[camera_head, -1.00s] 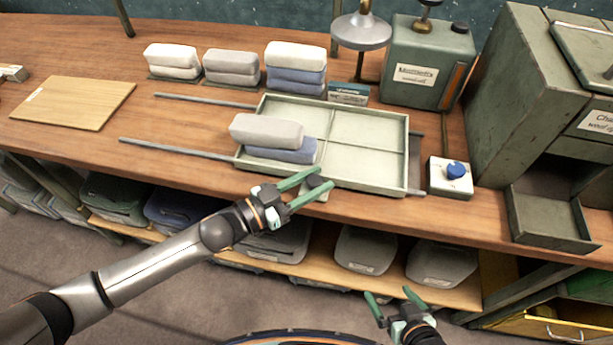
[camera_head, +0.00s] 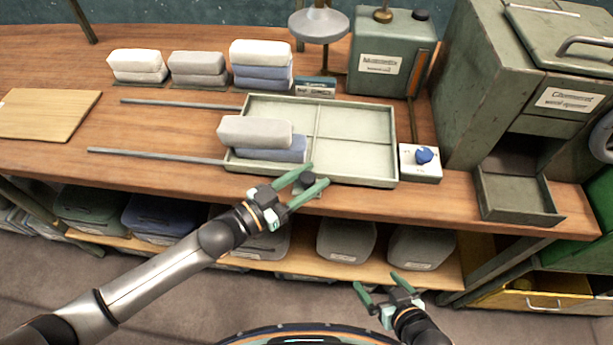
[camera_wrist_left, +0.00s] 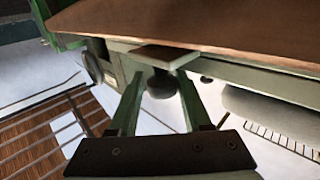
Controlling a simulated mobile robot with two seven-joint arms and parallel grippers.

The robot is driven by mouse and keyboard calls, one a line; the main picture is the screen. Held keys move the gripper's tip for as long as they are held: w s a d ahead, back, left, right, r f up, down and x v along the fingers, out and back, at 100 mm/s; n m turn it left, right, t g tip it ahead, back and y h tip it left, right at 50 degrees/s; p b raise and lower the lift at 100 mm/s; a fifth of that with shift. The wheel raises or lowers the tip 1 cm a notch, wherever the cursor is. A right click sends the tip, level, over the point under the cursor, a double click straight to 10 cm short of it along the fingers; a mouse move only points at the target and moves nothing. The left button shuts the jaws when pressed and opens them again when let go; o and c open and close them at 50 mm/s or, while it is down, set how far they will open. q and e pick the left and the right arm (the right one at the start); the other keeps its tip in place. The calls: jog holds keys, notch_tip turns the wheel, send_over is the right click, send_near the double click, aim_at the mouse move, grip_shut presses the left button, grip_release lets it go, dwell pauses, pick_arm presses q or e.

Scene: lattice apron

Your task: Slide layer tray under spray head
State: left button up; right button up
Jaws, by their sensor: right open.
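The layer tray (camera_head: 347,174) is a pale green, shallow tray with dividers, on two grey rails on the bench. A grey pad (camera_head: 255,131) on a blue pad (camera_head: 285,150) lies in its left part. A dark knob (camera_head: 305,180) sticks out at its front edge. My left gripper (camera_head: 316,175) has its fingers on either side of the knob, which also shows between them in the left wrist view (camera_wrist_left: 162,84). The spray head (camera_head: 318,24) is a grey disc above the bench behind the tray. My right gripper (camera_head: 379,288) is open and empty, below the bench front.
A white box with a blue dial (camera_head: 423,156) stands close to the tray's right edge. Stacked pads (camera_head: 262,62), a green canister (camera_head: 390,55) and a green cabinet (camera_head: 500,95) stand behind and right. Bins (camera_head: 346,240) fill the shelf below. The rail's left stretch (camera_head: 150,154) is clear.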

pick_arm(q)
jog(key=shift+o, duration=0.4)
jog(key=shift+d, duration=0.2)
jog(key=shift+a, duration=0.15)
jog(key=shift+s+a, duration=0.1)
jog(key=shift+a, duration=0.1)
jog(key=v, duration=1.2)
jog(key=shift+b, duration=0.4)
